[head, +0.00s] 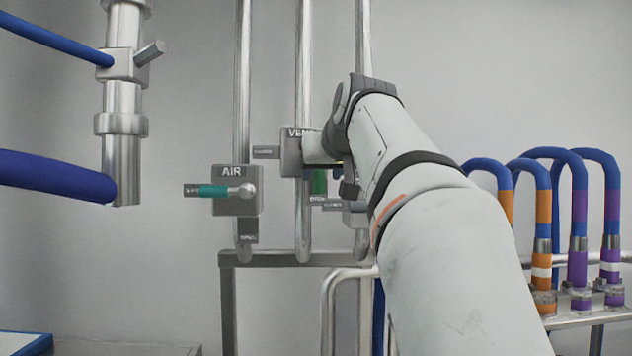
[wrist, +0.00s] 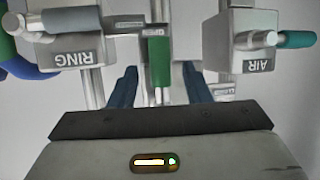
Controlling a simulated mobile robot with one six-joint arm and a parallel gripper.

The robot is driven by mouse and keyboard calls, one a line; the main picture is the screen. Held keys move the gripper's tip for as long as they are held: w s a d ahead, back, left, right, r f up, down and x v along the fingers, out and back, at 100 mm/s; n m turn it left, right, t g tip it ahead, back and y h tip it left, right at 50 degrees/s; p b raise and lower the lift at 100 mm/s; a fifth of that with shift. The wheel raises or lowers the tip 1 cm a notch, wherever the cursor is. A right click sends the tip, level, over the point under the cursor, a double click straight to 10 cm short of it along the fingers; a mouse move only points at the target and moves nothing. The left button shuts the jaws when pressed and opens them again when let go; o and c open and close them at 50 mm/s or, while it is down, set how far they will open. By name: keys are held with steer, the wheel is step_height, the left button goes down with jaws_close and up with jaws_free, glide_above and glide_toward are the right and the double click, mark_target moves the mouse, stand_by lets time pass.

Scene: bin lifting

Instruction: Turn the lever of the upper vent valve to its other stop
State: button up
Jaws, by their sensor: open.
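The vent valve (head: 291,150) is a grey block on the middle pipe, partly hidden by my gripper. Its green lever (head: 319,182) points down in the head view. In the wrist view, which is upside down, the green lever (wrist: 159,64) stands upright in the picture. My gripper (wrist: 159,76) is open, with one dark finger on each side of the lever in the picture. There is a visible gap on both sides. Whether the lever lies fully between the fingertips in depth is unclear. The valve's hub is hidden in both views.
The air valve (head: 235,205), with a teal lever (head: 213,191) pointing left, is left of and below the vent valve. The ring valve (wrist: 82,52) is close on the other side. Blue hoses (head: 55,177) are at left; several banded hoses (head: 543,207) stand at right.

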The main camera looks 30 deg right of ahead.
steer(key=v, duration=0.4)
stand_by(0.3)
